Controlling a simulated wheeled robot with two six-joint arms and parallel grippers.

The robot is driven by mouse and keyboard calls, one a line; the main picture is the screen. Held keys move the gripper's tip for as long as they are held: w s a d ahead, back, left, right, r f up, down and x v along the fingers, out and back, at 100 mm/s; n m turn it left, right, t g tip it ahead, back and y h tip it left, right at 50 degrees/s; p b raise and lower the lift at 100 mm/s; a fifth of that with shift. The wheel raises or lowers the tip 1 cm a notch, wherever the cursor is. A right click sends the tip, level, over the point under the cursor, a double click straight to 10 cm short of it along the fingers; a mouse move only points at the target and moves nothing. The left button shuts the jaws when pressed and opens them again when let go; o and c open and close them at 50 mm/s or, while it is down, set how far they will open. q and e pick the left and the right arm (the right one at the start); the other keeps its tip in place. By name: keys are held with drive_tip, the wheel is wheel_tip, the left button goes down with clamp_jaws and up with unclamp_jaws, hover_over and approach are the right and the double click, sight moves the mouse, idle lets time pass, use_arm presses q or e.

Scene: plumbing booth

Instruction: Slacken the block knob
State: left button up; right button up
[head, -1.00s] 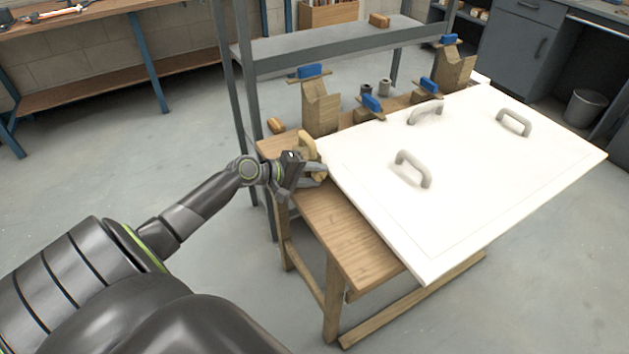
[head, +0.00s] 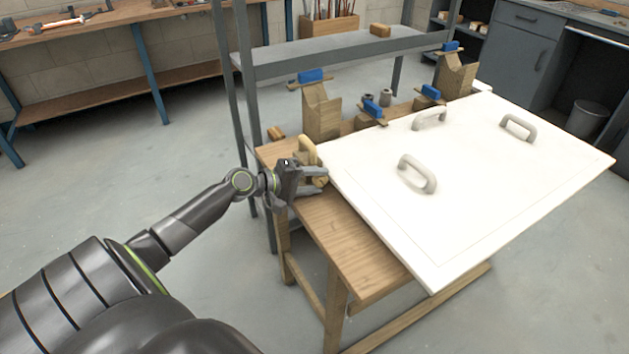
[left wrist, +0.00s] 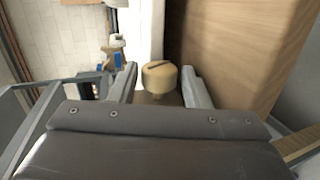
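The block knob (left wrist: 160,77) is a round, pale tan knob with a dark line across its top, seen in the left wrist view. It sits between the two fingers of my left gripper (left wrist: 158,86), with a narrow gap showing on each side. In the head view my left gripper (head: 314,181) is at the near left corner of the white panel, its fingers apart around the knob (head: 321,182). A tan wooden block (head: 307,151) stands just behind the gripper. My right gripper is not in view.
The white panel (head: 460,185) with several grey handles covers most of the wooden bench (head: 345,245). Wooden blocks with blue-topped clamps (head: 321,110) line its far side. A grey shelf frame (head: 345,55) stands behind. Floor at the left is clear.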

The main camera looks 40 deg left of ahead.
use_arm(q)
drive_tip(key=shift+s+a+r, duration=0.1)
drive_tip(key=shift+s+a, duration=0.15)
drive_tip(key=shift+s, duration=0.15)
drive_tip(key=p+v, duration=0.6)
drive_tip(key=v, duration=1)
drive_tip(key=shift+s, duration=0.2)
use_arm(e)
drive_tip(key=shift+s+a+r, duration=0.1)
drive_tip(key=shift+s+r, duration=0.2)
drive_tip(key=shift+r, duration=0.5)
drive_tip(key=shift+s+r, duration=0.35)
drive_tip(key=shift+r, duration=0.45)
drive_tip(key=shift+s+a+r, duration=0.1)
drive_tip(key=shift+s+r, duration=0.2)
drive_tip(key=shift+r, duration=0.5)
